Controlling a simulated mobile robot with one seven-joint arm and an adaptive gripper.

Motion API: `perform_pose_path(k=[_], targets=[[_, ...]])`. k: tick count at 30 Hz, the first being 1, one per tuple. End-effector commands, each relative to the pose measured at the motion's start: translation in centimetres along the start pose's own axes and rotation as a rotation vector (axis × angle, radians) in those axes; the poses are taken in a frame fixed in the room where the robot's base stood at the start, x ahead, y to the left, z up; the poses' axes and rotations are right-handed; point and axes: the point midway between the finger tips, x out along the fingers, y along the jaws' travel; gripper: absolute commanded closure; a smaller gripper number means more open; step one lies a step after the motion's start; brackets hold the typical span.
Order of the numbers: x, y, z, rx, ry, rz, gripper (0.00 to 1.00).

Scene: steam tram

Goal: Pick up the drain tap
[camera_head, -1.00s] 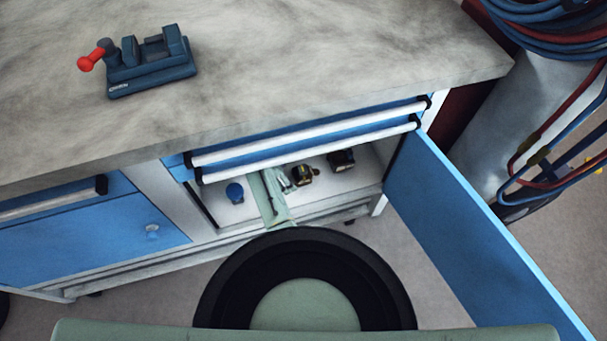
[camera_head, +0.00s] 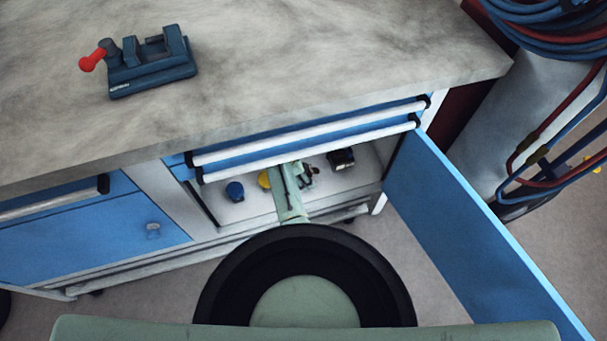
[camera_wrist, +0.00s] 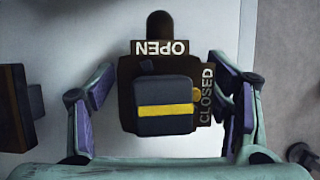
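The drain tap, dark with a yellow-striped blue-black block and OPEN and CLOSED labels, shows in the wrist view (camera_wrist: 165,105). It rests on the white cabinet floor. My gripper (camera_wrist: 160,95) is open, with one finger on each side of the tap and visible gaps between the fingers and its block. In the head view my gripper (camera_head: 297,177) reaches into the open cabinet and partly covers the tap (camera_head: 309,171).
A blue round item (camera_head: 235,191) and a yellow item (camera_head: 264,180) stand left of my gripper in the cabinet. A dark item (camera_head: 341,158) stands to the right. The open blue door (camera_head: 460,220) flanks the right side. Drawer handles (camera_head: 310,145) lie just above the opening.

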Motion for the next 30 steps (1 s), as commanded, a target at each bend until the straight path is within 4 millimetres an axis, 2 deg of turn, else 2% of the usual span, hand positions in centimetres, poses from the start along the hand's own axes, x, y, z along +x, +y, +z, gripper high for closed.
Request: perform_pose_path(k=[2, 27, 30], targets=[[-0.01, 0.0, -0.01, 0.0, 0.0, 0.0, 0.36], [-0.04, 0.01, -0.04, 0.0, 0.0, 0.0, 0.92], [-0.17, 0.13, 0.07, 0.001, -0.002, 0.003, 0.93]])
